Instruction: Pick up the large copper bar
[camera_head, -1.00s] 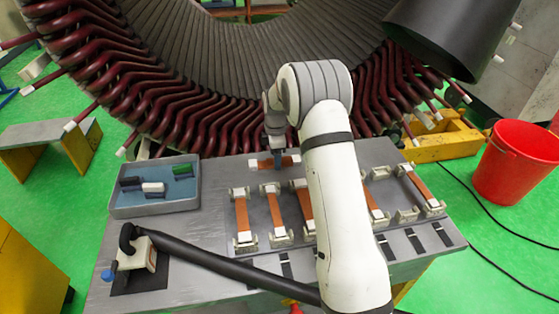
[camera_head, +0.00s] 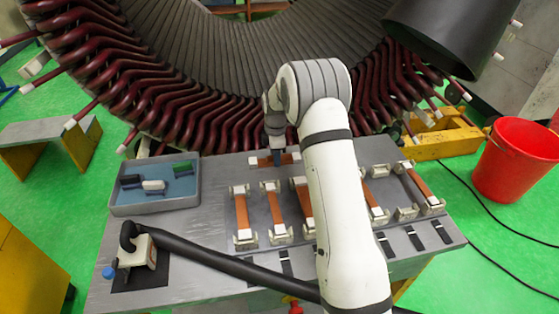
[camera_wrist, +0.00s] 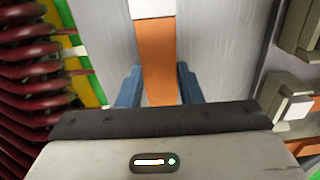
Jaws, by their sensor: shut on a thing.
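A copper bar (camera_head: 264,160) with white ends lies crosswise at the far edge of the grey workbench, apart from the row of other bars. My gripper (camera_head: 277,157) is over it, pointing down, with blue fingers shut on it. In the wrist view the orange copper bar (camera_wrist: 158,62) runs between the two blue fingers of my gripper (camera_wrist: 158,88), one on each side. One white end shows at the top; the other end is hidden behind the gripper body. Whether the bar touches the bench cannot be told.
Several copper bars (camera_head: 273,208) sit in white holders on the bench (camera_head: 205,235), partly hidden by my arm. A blue-grey tray (camera_head: 155,208) with small blocks is at left. The large stator (camera_head: 105,85) stands close behind the bench. A red bucket (camera_head: 512,165) is at right.

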